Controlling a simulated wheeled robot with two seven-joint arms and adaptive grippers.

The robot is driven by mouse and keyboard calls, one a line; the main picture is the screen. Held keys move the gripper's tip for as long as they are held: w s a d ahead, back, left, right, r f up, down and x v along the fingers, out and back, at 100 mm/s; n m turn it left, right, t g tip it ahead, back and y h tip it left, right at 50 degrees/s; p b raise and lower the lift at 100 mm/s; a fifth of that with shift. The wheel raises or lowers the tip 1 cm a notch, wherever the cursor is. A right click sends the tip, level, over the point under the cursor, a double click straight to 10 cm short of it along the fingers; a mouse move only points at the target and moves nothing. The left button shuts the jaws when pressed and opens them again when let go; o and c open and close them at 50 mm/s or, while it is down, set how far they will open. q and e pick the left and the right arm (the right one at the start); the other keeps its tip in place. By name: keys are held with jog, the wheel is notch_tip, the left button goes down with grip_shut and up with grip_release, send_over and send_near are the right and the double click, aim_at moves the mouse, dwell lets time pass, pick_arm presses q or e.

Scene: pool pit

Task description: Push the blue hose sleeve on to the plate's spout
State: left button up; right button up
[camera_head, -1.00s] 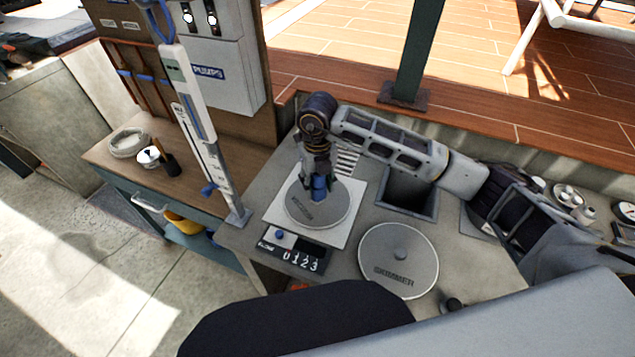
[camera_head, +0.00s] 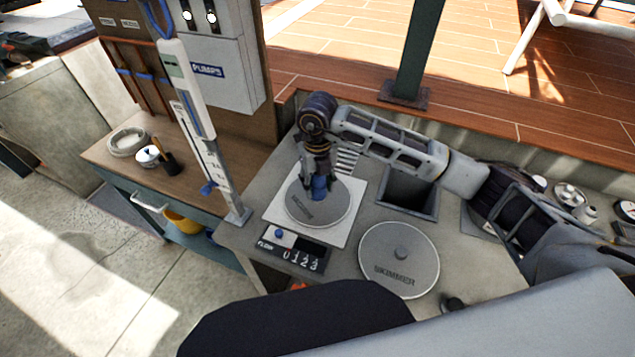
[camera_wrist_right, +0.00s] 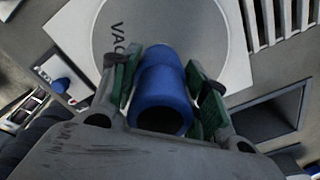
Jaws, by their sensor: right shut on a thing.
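The blue hose sleeve (camera_wrist_right: 162,88) is between the green-padded fingers of my right gripper (camera_wrist_right: 163,90), which is shut on it. Its open end faces the wrist camera. In the head view the sleeve (camera_head: 319,187) is over the round grey plate (camera_head: 335,206), which lies on a white square. The plate (camera_wrist_right: 185,25) also shows in the right wrist view, with part of its lettering. The spout is hidden behind the sleeve and gripper, so I cannot tell whether the sleeve is around it. My left gripper is not in view.
A round skimmer lid (camera_head: 399,262) lies to the right of the plate. A square opening (camera_head: 410,195) is behind that lid. A flow panel (camera_head: 291,252) sits in front of the plate. An upright gauge post (camera_head: 205,140) stands to the left.

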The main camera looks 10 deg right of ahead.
jog(key=o, duration=1.1)
jog(key=shift+o, duration=0.7)
jog(key=shift+r, duration=0.2)
jog(key=shift+r+p, duration=1.2)
jog(key=shift+r, duration=1.05)
jog(key=shift+r, duration=0.2)
jog(key=shift+r+p, duration=0.85)
jog(key=shift+r, duration=1.05)
jog(key=shift+f, duration=0.1)
